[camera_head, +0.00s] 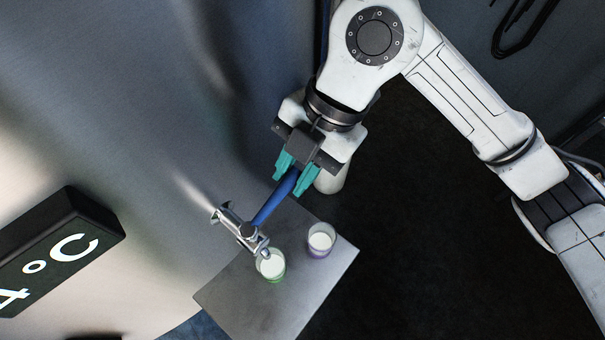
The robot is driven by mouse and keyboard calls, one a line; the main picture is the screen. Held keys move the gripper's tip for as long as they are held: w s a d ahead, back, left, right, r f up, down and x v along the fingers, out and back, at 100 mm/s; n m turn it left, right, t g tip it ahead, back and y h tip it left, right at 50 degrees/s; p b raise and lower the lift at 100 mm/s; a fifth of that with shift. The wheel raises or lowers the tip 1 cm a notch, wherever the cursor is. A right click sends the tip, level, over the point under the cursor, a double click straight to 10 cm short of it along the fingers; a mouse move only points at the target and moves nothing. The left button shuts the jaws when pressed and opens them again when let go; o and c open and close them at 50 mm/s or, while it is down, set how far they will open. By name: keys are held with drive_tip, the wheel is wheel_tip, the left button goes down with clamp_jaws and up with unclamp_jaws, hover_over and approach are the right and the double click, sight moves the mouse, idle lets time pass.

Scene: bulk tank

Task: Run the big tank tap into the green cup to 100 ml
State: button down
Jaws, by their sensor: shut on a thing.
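The tank tap (238,228) is a metal spout with a long blue lever handle (270,204), fixed to the big steel tank (160,130). My gripper (297,181) has teal fingers and is shut on the blue handle near its outer end. The green cup (273,275) stands on a metal shelf under the tap's outlet, which partly covers its rim. White liquid shows in the green cup; I cannot read its level or tell whether the tap is running.
A purple cup (320,240) with white liquid stands right of the green cup on the metal shelf (307,293). A dark display box (60,250) juts out at the left. A coiled black cable (510,38) hangs at the upper right. Dark floor lies right of the shelf.

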drive_tip(key=c, duration=1)
unclamp_jaws()
drive_tip(key=shift+o, duration=0.2)
drive_tip(key=v, duration=1)
drive_tip(key=shift+w+r+b, duration=0.15)
drive_tip(key=shift+r+b, duration=0.2)
drive_tip(key=shift+b, duration=0.1)
drive_tip(key=shift+d, duration=0.2)
